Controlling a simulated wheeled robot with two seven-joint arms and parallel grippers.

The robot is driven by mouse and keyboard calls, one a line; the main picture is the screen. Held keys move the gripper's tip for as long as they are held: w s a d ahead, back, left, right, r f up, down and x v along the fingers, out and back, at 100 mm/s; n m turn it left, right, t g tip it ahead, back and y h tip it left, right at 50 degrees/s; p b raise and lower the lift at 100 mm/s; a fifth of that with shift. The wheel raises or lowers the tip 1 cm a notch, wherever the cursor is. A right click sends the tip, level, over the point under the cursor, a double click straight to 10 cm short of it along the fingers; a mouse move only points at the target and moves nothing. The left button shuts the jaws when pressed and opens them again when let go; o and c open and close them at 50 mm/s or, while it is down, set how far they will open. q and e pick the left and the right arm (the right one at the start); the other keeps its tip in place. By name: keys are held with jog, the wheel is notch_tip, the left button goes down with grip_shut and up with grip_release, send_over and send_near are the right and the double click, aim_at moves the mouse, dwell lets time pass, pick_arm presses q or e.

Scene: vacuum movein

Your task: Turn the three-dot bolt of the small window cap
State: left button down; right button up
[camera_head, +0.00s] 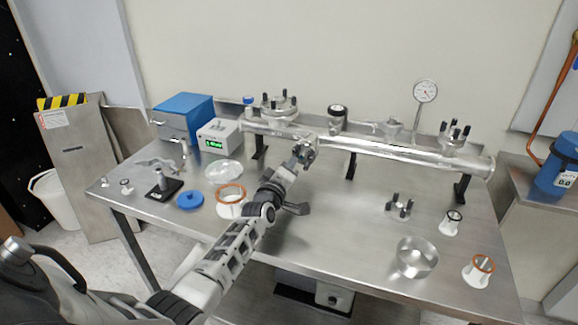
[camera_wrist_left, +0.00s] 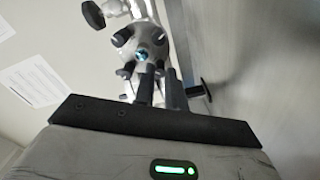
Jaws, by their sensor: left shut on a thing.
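The small window cap (camera_wrist_left: 142,52) is a round metal flange with a small bluish window and black bolts around its rim in the left wrist view. It sits on the near side of the long metal pipe, largely behind my gripper in the head view. My left gripper (camera_head: 304,153) reaches it from the front. In the left wrist view its dark fingers (camera_wrist_left: 160,88) are shut at the cap's lower edge, on what appears to be a bolt. The held bolt is mostly hidden. I cannot make out dots on any bolt. My right gripper is not in view.
The long pipe (camera_head: 400,155) spans the table's back, with a pressure gauge (camera_head: 425,91) above it. The front middle (camera_head: 340,240) is clear.

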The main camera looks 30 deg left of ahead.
pick_arm(q)
jog(key=shift+f+m, duration=0.1)
jog(key=shift+m, duration=0.9)
jog(key=c, duration=1.4)
grip_release()
jog(key=shift+c, duration=0.2)
jog(key=shift+s, duration=0.1)
jog(key=v, duration=1.5)
jog(key=shift+s+p, duration=0.4)
jog(key=shift+s, duration=0.05)
